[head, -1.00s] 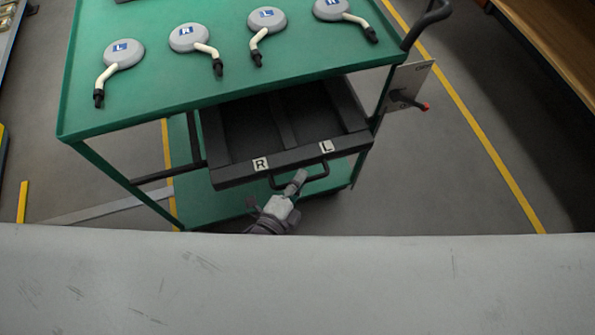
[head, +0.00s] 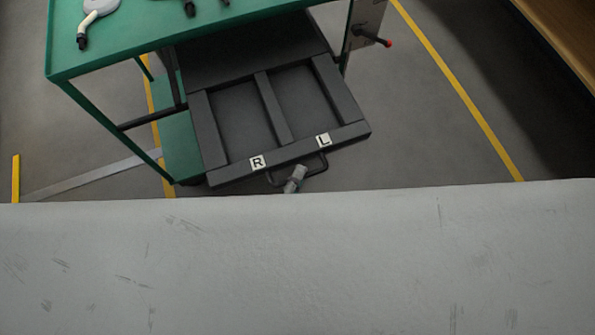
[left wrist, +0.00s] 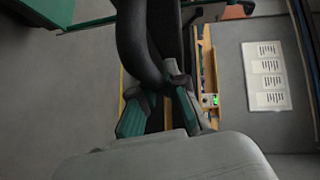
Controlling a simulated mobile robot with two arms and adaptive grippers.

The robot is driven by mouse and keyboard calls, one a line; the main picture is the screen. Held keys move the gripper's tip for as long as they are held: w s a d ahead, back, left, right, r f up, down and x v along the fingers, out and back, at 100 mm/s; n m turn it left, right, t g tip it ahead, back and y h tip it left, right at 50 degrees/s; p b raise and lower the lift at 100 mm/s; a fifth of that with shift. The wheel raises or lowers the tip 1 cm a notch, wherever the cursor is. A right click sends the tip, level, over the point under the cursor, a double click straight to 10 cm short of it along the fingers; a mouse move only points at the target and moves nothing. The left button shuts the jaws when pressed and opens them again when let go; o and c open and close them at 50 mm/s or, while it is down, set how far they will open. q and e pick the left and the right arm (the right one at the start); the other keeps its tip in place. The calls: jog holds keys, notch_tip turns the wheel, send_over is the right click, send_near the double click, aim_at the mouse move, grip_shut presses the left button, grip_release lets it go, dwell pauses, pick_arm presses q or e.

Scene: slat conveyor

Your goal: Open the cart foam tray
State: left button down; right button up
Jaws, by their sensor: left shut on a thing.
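The foam tray (head: 278,143) is a dark drawer with two empty-looking compartments, one marked R and one marked L on its front rim. It sticks far out from under the green cart top. Its dark loop handle (head: 315,168) is on the front edge. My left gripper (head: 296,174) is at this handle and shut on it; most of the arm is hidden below. In the left wrist view the fingers (left wrist: 162,100) with teal pads are close around the dark curved handle (left wrist: 137,45). My right gripper is not in view.
A red-tipped lever (head: 375,38) stands out at the cart's right. Floor (head: 425,110) right of the tray is clear, with a yellow line. A wooden shelf (head: 565,35) is at far right.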

pick_arm(q)
jog(key=c, duration=1.2)
grip_release()
jog(key=v, duration=1.2)
jog(key=shift+f, duration=0.1)
jog(key=s+a+f+n+g+y, duration=0.25)
jog(key=a+f+n, duration=0.2)
jog(key=f, duration=0.65)
jog(key=s+a+f+n+g+y, duration=0.25)
jog(key=f+n, duration=0.25)
jog(key=f, duration=0.7)
jog(key=s+a+f+n+g+y, duration=0.1)
jog(key=s+a+f+n+g, duration=0.1)
jog(key=s+a+f+n, duration=0.1)
jog(key=s+a+f+n+g, duration=0.3)
jog(key=s+a+f, duration=0.1)
jog(key=a+f, duration=0.1)
jog(key=s+a+f+n+g+y, duration=0.1)
jog(key=s+a+f+n+g, duration=0.2)
jog(key=s+a+f+n, duration=0.1)
jog(key=shift+a+f+y, duration=0.3)
jog(key=shift+a+f, duration=0.05)
jog(key=shift+f, duration=0.45)
